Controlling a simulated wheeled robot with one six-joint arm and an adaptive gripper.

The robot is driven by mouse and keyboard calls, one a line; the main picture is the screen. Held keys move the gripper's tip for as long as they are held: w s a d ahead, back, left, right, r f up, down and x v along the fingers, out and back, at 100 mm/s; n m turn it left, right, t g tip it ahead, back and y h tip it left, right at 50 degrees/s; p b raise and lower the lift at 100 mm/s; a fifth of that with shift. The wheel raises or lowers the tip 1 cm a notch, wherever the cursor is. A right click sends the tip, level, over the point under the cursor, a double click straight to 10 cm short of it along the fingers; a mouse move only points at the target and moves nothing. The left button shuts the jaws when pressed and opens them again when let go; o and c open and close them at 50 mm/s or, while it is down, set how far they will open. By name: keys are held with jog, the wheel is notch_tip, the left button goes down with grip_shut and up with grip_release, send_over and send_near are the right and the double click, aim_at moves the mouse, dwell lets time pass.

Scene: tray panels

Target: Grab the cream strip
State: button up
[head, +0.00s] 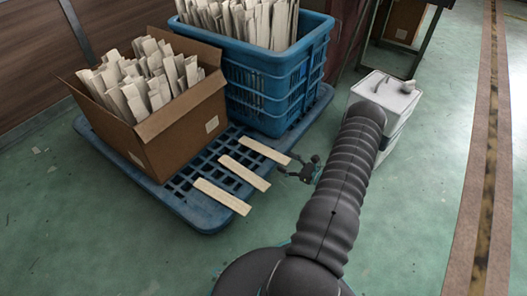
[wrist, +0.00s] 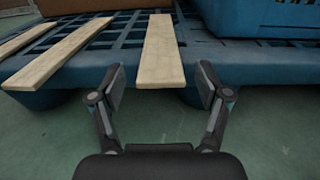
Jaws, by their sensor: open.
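Three pale cream strips lie apart on the blue pallet (head: 190,211). The far one (head: 264,151) is nearest my gripper (head: 302,172), and it shows in the middle of the wrist view (wrist: 160,50). Its near end sticks out past the pallet edge. The middle strip (head: 244,172) and the front strip (head: 221,197) lie to its left in the wrist view. My gripper is open and empty. In the wrist view its two fingers (wrist: 160,83) stand to either side of the far strip's near end, with gaps on both sides. I cannot tell their height relative to it.
A cardboard box (head: 190,131) and a blue crate (head: 268,88), both full of upright pale pieces, stand on the pallet behind the strips. A white container (head: 385,97) stands beyond my arm. Green floor (head: 120,255) lies clear in front of the pallet.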

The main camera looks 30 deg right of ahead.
jog(key=shift+w+a, duration=0.15)
jog(key=shift+w, duration=0.3)
jog(key=c, duration=1.1)
jog(key=shift+r, duration=0.1)
